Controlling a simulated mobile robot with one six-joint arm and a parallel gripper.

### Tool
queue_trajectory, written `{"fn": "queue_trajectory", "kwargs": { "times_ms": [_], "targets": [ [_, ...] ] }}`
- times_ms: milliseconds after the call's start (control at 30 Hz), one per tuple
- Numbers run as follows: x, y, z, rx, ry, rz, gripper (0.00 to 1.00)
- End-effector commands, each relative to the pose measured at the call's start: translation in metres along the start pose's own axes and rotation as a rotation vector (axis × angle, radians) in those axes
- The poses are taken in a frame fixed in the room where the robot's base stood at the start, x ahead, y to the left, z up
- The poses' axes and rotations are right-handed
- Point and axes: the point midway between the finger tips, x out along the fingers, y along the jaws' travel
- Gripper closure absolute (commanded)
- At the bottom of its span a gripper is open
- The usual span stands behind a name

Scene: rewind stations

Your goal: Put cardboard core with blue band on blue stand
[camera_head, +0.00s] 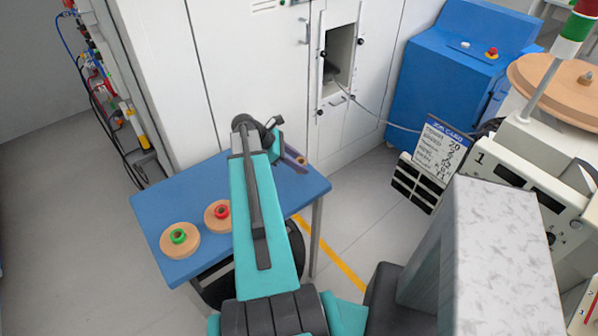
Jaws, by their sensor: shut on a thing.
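My gripper (297,158) is at the end of my teal arm, over the back right part of a blue-topped table (318,186). It is shut on a small tan thing (301,160), which looks like a cardboard core; little of it shows, and no blue band can be made out. Two round wooden stands are on the table to the left of my arm: one with a green ring (166,246) and one with a red ring (212,225). I see no blue-marked stand; my arm covers the middle of the table.
White cabinets (255,70) stand behind the table, with an open hatch (338,60). A blue machine (430,75) is at the back right. A job card (440,150) and a white control panel (530,185) are on the right. Floor is clear left of the table.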

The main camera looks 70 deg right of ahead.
Motion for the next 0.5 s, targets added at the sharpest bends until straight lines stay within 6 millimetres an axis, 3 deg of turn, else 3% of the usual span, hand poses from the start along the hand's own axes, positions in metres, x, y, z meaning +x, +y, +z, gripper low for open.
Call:
{"fn": "queue_trajectory", "kwargs": {
  "times_ms": [500],
  "targets": [
    [0.023,0.0,-0.023,-0.002,-0.001,0.0,0.91]
  ]
}}
